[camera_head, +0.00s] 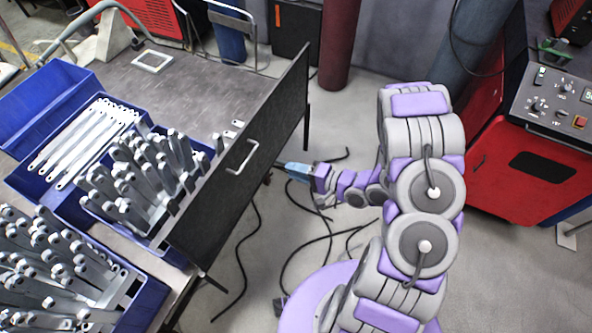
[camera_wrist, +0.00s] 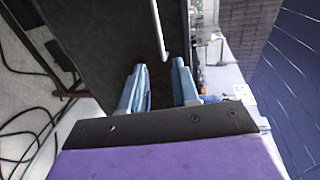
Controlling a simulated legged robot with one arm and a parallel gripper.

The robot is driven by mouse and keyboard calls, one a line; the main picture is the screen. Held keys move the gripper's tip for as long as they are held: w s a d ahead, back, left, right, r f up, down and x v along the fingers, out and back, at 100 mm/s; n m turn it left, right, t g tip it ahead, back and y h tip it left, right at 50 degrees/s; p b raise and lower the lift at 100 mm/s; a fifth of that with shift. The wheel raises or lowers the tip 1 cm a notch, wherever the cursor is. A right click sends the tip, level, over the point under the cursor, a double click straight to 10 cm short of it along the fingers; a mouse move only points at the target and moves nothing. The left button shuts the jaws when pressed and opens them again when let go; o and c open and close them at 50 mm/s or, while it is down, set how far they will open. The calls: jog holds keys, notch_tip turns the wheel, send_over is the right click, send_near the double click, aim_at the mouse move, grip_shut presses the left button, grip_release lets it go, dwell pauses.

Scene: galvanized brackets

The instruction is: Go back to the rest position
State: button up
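My gripper (camera_head: 290,168) is at the right of the dark upright panel (camera_head: 240,190) on the table's edge, with its bluish fingers pointing left toward the panel. In the wrist view the two blue fingers (camera_wrist: 160,70) stand apart with nothing held between them. The panel (camera_wrist: 95,35) fills the view behind the fingers. Its pale handle (camera_head: 242,156) also shows in the wrist view, where its bar (camera_wrist: 160,30) ends just beyond the fingertips. The gripper looks clear of the handle; whether a finger touches the panel I cannot tell.
Blue bins of metal brackets (camera_head: 140,175) stand on the grey table (camera_head: 185,85) at the left. Loose black cables (camera_head: 245,260) lie on the floor below my arm. A red machine (camera_head: 520,165) stands at the right. A dark red column (camera_head: 338,45) is behind.

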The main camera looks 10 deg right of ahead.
dwell(0.4)
jog(key=w+d+n+g+h+b, duration=0.1)
jog(key=w+d+n+h+b, duration=0.4)
jog(key=d+h, duration=0.6)
jog(key=s+d+r+g+h, duration=0.3)
jog(key=s+d+r+h, duration=0.15)
jog(key=d+r, duration=0.35)
jog(key=s+a+r+n+g+y+b, duration=0.1)
jog(key=s+a, duration=0.4)
jog(key=s, duration=0.5)
jog(key=s+a+r+g+y+b, duration=0.1)
jog(key=s+a+r+g, duration=0.3)
jog(key=s, duration=0.6)
jog(key=s+a+r+n+g+y+b, duration=0.1)
jog(key=s+a+r+g, duration=0.1)
jog(key=s+a, duration=0.5)
jog(key=s, duration=0.3)
jog(key=shift+r+n, duration=0.15)
jog(key=shift+n, duration=0.15)
